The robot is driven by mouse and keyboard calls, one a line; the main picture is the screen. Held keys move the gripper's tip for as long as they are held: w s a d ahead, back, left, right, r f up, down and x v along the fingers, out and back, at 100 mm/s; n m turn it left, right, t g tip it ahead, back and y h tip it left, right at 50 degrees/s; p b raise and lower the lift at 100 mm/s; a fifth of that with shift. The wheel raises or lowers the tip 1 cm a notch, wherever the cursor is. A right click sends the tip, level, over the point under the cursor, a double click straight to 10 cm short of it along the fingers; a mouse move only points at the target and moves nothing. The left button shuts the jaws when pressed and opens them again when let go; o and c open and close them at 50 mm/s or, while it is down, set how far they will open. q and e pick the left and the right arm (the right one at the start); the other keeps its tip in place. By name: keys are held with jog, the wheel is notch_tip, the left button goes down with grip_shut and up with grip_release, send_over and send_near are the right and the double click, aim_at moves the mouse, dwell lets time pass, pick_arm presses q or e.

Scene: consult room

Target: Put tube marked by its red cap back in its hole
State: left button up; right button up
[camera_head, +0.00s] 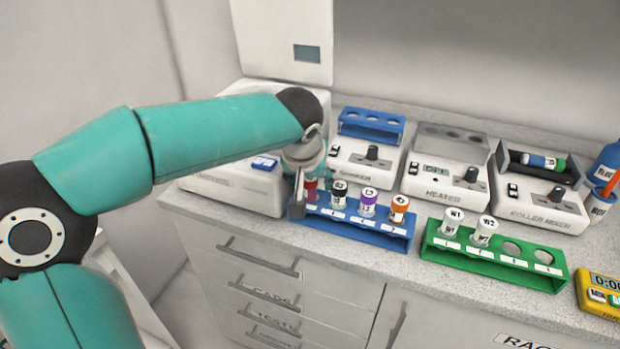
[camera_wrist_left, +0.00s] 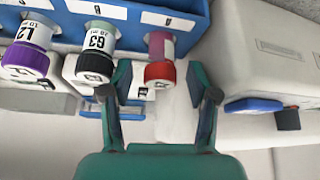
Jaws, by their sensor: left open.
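The red-capped tube (camera_head: 311,188) stands at the left end of the blue rack (camera_head: 372,237), in line with the other tubes. In the left wrist view its red cap (camera_wrist_left: 159,74) points toward my gripper and its lower body meets the rack's end position. How deep it sits I cannot tell. My left gripper (camera_head: 299,193) is open; in the wrist view its two fingers (camera_wrist_left: 160,100) are spread to either side of the cap line, with no visible contact. In the head view the gripper partly hides the tube. My right gripper is not in view.
Black-, purple- (camera_head: 368,201) and orange-capped tubes stand beside it in the blue rack. A green rack (camera_head: 490,262) with two white-capped tubes is to the right. Shaker, heater (camera_head: 445,180) and roller mixer stand behind. A white machine (camera_head: 235,190) is close on the left.

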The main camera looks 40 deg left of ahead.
pick_arm(q)
jog(key=v, duration=1.2)
dwell(0.3)
